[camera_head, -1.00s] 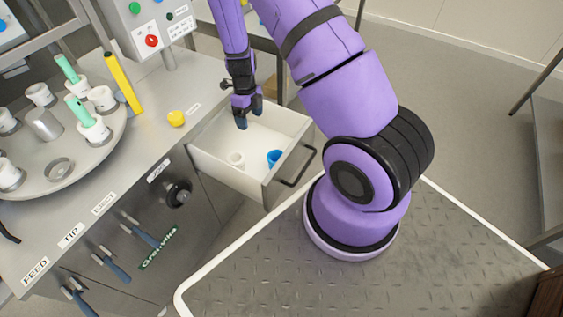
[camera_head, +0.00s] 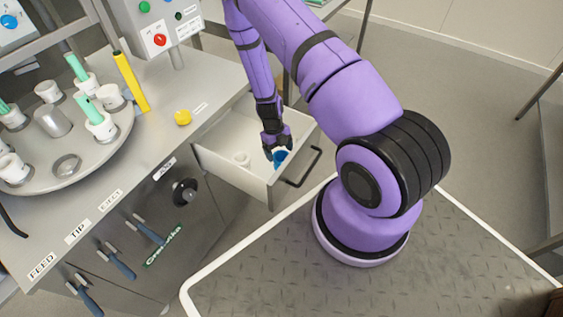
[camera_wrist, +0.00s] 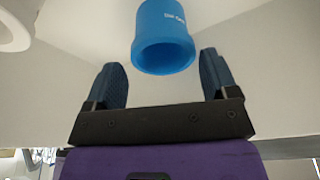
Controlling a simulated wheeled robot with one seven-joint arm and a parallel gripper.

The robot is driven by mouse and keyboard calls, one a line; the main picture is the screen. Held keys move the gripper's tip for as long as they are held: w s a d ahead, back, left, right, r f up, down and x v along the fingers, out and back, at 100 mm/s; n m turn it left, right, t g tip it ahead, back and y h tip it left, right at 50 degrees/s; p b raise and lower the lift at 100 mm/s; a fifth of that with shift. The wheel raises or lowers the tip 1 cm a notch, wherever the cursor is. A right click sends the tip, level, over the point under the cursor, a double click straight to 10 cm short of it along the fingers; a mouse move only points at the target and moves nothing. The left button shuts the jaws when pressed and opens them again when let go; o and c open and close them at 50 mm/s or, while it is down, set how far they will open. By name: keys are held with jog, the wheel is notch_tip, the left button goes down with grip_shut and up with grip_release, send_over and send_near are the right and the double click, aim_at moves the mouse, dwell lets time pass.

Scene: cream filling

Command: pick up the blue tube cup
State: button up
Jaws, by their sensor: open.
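In the wrist view the blue cup (camera_wrist: 163,38) lies ahead of and between the two open fingers (camera_wrist: 162,84), with a gap on each side. The fingers do not touch it.
A yellow cap (camera_head: 183,117) sits on the counter.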

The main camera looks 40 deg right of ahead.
aim_at(282, 160)
jog(key=x, duration=0.5)
jog(key=shift+d, duration=0.15)
jog(key=c, duration=0.7)
